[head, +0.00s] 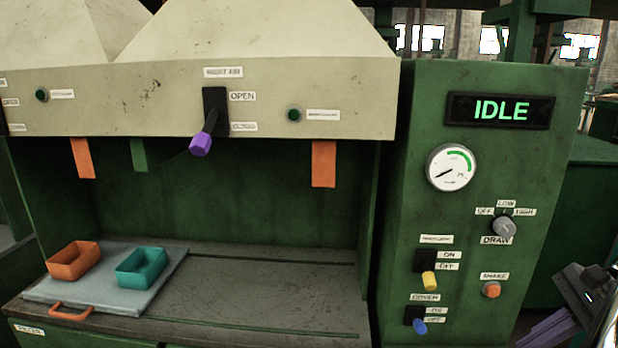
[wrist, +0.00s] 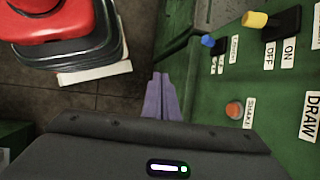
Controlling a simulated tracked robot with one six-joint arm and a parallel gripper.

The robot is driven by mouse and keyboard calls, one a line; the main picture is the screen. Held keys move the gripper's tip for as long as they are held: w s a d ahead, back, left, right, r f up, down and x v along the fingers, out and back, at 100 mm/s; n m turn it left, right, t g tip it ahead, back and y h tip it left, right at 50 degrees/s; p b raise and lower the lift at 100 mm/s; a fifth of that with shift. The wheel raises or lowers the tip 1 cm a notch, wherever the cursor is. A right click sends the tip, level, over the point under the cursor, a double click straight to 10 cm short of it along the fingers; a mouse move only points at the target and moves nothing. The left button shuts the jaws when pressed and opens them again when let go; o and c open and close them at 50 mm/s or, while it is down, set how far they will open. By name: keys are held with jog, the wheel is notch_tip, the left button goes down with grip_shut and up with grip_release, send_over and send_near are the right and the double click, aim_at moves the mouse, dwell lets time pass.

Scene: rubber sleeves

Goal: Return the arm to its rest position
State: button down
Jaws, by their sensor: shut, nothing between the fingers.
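My gripper (head: 545,333) shows at the lower right edge of the head view, in front of the green control cabinet's right side. In the wrist view its purple fingers (wrist: 158,95) are together with nothing between them. They point past the cabinet's edge over the dark tiled floor and touch nothing that I can see. Part of my dark wrist (head: 582,292) is cut off by the frame edge. Most of my arm is out of view.
The control cabinet (head: 410,120) carries a yellow lever (head: 429,281), a blue lever (head: 420,326), an orange button (head: 491,290) and a grey knob (head: 503,226). Its display (head: 500,110) reads IDLE. At left, a tray (head: 165,285) holds orange (head: 72,262) and teal (head: 141,268) bins under the hood.

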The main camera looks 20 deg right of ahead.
jog(key=w+a+n+h, duration=0.1)
jog(key=w+a+n, duration=0.15)
jog(key=a, duration=0.35)
jog(key=w+a+n+g+h, duration=0.1)
jog(key=a+n, duration=0.3)
jog(key=a, duration=0.1)
jog(key=w+a+n+h, duration=0.1)
jog(key=w+a+n, duration=0.15)
jog(key=a, duration=0.35)
jog(key=s+a+f+n+t, duration=0.1)
jog(key=a+n, duration=0.5)
jog(key=a, duration=0.3)
jog(key=s+a+f+n+t+h, duration=0.1)
jog(key=a+n, duration=0.5)
jog(key=a, duration=0.2)
jog(key=shift+s+a+n+t, duration=0.3)
jog(key=shift+a+n, duration=0.05)
jog(key=shift+n, duration=0.05)
